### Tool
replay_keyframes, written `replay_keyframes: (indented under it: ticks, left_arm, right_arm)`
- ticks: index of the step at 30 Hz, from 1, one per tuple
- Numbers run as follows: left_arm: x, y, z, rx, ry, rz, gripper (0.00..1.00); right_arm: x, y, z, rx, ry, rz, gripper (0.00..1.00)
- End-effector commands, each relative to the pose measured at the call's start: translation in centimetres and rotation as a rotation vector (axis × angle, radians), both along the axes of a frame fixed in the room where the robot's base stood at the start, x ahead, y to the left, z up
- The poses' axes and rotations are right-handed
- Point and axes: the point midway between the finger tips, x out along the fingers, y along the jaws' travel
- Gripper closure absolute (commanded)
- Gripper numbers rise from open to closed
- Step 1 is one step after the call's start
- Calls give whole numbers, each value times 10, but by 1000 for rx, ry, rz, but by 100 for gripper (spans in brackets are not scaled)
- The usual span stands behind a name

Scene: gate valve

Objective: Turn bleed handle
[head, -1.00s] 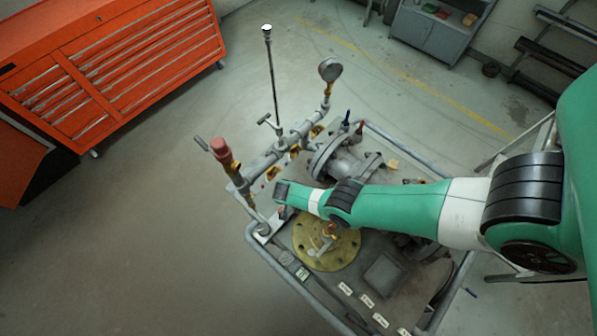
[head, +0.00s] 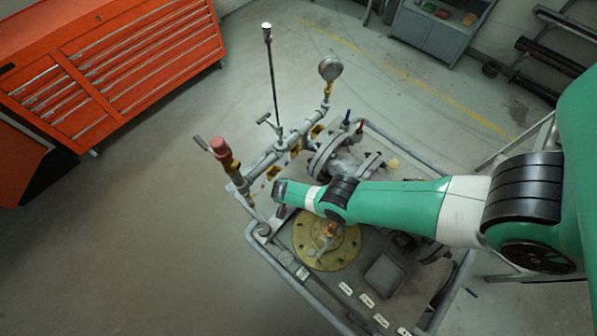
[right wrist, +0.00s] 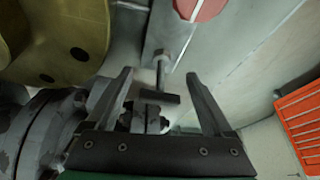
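A small grey T-shaped handle (right wrist: 160,97) on a thin stem shows in the right wrist view. It looks like the bleed handle. My right gripper (right wrist: 160,95) is open, with one finger on each side of this handle and visible gaps to both. In the head view my right arm reaches in from the right over the valve skid (head: 300,285). Its wrist ends beside the pipework, and the fingers and the handle are hidden there. My left gripper is in neither view.
A pipe manifold (head: 285,148) with a red-capped fitting (head: 220,147), a pressure gauge (head: 330,68) and a tall thin rod (head: 272,75) stands close to my right wrist. A yellow flange (head: 345,255) lies below the arm. An orange tool cabinet (head: 130,60) stands at the left, with open floor between.

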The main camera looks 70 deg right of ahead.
Motion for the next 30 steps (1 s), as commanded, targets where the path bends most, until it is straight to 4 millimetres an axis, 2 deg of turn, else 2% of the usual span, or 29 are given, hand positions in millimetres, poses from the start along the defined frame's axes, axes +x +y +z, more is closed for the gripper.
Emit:
replay_keyframes:
  ticks: [5, 8, 18, 21, 25, 30]
  left_arm:
    - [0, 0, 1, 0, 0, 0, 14]
    - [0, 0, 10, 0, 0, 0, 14]
    - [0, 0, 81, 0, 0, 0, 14]
    - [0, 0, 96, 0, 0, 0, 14]
    - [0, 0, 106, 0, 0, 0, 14]
    - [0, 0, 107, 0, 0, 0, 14]
  right_arm:
    - [0, 0, 1, 0, 0, 1, 14]
    - [1, 2, 10, 0, -1, 1, 14]
    - [7, 28, 81, 0, 0, 3, 14]
    - [8, 35, 96, 0, 0, 2, 14]
    - [9, 41, 107, 0, 0, 2, 14]
    - [10, 44, 108, 0, 0, 0, 14]
